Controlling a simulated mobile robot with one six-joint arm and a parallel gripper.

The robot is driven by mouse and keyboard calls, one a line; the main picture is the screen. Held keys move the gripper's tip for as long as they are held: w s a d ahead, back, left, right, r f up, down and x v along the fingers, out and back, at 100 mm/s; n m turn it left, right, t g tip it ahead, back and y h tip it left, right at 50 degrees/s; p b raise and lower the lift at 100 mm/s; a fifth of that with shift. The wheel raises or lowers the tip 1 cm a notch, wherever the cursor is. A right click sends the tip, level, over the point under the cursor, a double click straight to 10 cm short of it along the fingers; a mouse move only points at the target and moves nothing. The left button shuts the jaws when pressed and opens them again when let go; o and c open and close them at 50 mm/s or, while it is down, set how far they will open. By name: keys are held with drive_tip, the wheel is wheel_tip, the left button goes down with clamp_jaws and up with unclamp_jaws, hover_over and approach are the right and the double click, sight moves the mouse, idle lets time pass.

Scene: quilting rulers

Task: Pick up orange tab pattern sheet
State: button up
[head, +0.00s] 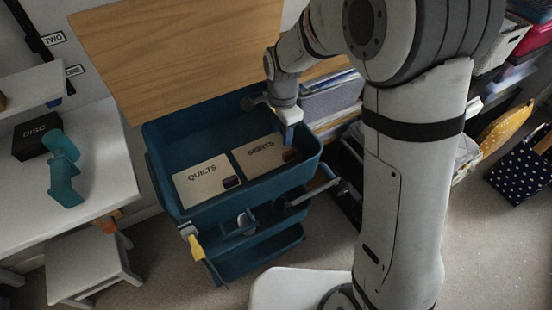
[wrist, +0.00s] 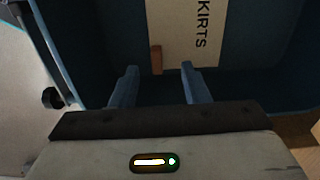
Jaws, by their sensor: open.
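The orange tab pattern sheet, a cream card lettered SKIRTS (head: 262,152), lies in the top bin of a blue cart. Its brownish-orange tab (head: 290,155) is at its near right corner. In the wrist view part of the sheet (wrist: 175,30) shows at the top, with the tab (wrist: 156,58) sticking out toward me. My gripper (head: 291,135) is over the bin's right side, by the sheet. In the wrist view its two blue fingers (wrist: 158,72) are apart, with the tab just beyond and between their tips. Nothing is held.
A second card lettered QUILTS (head: 205,182), with a dark purple tab, lies left of the sheet. The blue bin's walls (head: 250,196) surround both cards. A wooden top (head: 180,50) is behind the bin. A white table (head: 95,160) stands left.

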sight(284, 154)
drive_tip(key=f, duration=0.2)
drive_tip(key=f+b, duration=0.1)
drive_tip(key=f, duration=0.2)
drive_tip(key=d+f, duration=0.1)
drive_tip(key=f, duration=0.1)
drive_tip(key=shift+f, duration=0.85)
drive_tip(key=shift+c, duration=0.4)
clamp_jaws()
